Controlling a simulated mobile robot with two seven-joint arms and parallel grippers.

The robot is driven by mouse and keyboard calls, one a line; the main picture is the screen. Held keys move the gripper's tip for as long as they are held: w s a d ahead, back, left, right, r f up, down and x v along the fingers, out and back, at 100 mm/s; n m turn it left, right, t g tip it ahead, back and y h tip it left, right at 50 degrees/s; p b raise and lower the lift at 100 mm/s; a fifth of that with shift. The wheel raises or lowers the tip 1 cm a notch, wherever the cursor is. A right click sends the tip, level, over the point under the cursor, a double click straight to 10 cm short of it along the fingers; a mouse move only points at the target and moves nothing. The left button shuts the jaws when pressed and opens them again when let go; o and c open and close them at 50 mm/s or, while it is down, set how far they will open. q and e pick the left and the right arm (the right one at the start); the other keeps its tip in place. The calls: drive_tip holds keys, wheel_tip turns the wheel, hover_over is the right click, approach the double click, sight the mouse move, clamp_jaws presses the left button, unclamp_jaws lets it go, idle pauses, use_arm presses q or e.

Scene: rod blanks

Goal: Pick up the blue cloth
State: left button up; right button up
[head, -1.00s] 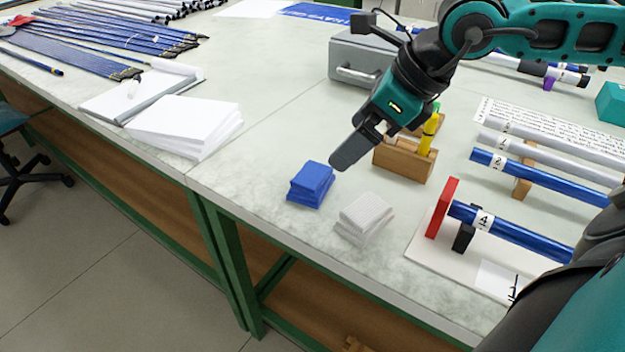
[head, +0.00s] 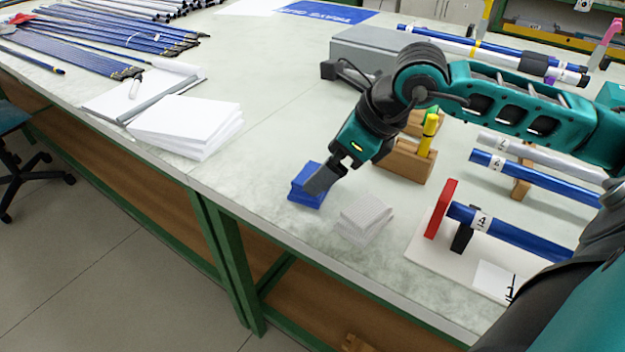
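The blue cloth (head: 304,190) is a small folded stack on the pale worktop, near its front edge. My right gripper (head: 320,182) comes in from the right and points down at it. A dark finger covers the right part of the cloth in the head view. I cannot tell whether the finger touches the cloth or is just above it. Only one finger shows clearly, so the opening between the fingers is hidden. My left gripper is not in view.
A grey folded cloth (head: 366,217) lies just right of the blue one. A wooden holder (head: 402,164) with yellow markers stands behind it. A stand with a red end plate (head: 441,208) holds a blue rod at right. White paper (head: 186,124) lies at left.

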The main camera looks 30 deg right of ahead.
sight(297, 194)
drive_tip(key=x, duration=0.4)
drive_tip(key=shift+f, duration=0.25)
drive_tip(key=c, duration=0.7)
